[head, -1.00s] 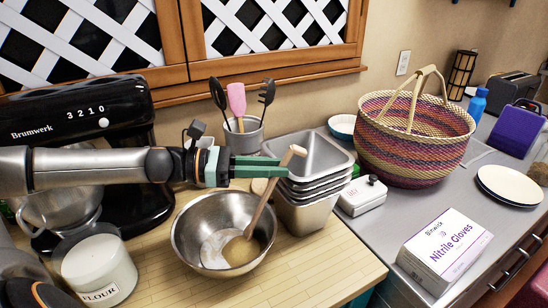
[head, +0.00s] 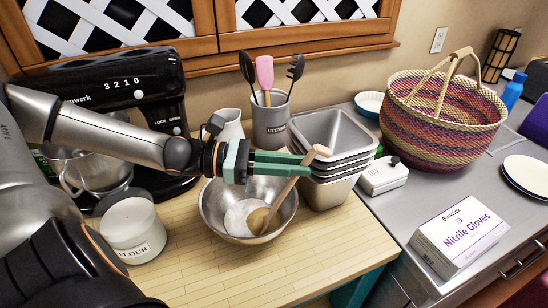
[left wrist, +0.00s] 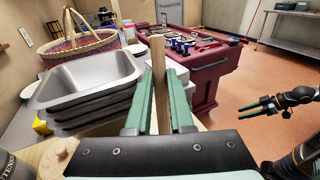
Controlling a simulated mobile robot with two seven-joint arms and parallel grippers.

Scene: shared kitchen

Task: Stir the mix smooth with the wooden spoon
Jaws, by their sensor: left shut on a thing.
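The wooden spoon (head: 287,190) leans in the steel mixing bowl (head: 212,205), its head low in the mix and its handle slanting up to the right. My left gripper (head: 304,164) is shut on the upper handle, above the bowl's right side. The handle also stands between the green fingers in the left wrist view (left wrist: 158,85). The mix (head: 239,214) shows a pale white patch beside a tan part around the spoon head. My right gripper (left wrist: 257,107) shows at the right of the left wrist view, empty, with its fingers apart.
Stacked metal pans (head: 335,130) stand close behind and right of the spoon handle. A utensil crock (head: 271,125) and white pitcher (head: 229,125) are behind the bowl. The flour canister (head: 132,230) and black mixer (head: 150,95) are left. The wooden counter (head: 300,255) in front is clear.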

